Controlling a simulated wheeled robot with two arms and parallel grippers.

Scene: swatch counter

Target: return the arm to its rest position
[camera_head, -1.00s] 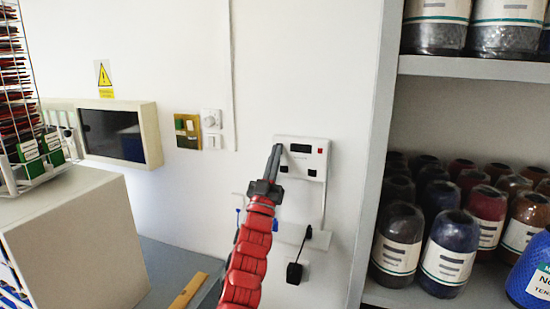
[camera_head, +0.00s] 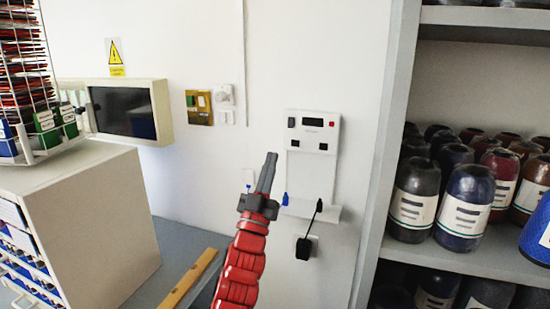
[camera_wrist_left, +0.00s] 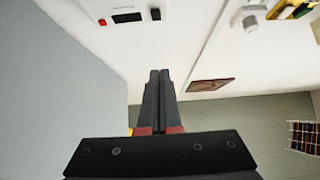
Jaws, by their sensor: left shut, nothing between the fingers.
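My left gripper (camera_head: 267,174) is at the end of my red arm, in the middle of the head view, pointing up. Its fingers are shut with nothing between them. It is in front of the white wall, to the lower left of a white wall panel (camera_head: 313,133) with a dark display and a red button, and apart from it. In the left wrist view the shut fingers (camera_wrist_left: 159,78) stand in the middle, and the panel (camera_wrist_left: 133,14) shows at the top. My right gripper is not in view.
A white drawer cabinet (camera_head: 110,225) carrying a wire swatch rack (camera_head: 52,150) stands at the left. A wall box (camera_head: 165,108) and a brass switch plate (camera_head: 199,116) are on the wall. A wooden ruler (camera_head: 188,279) lies on the counter.

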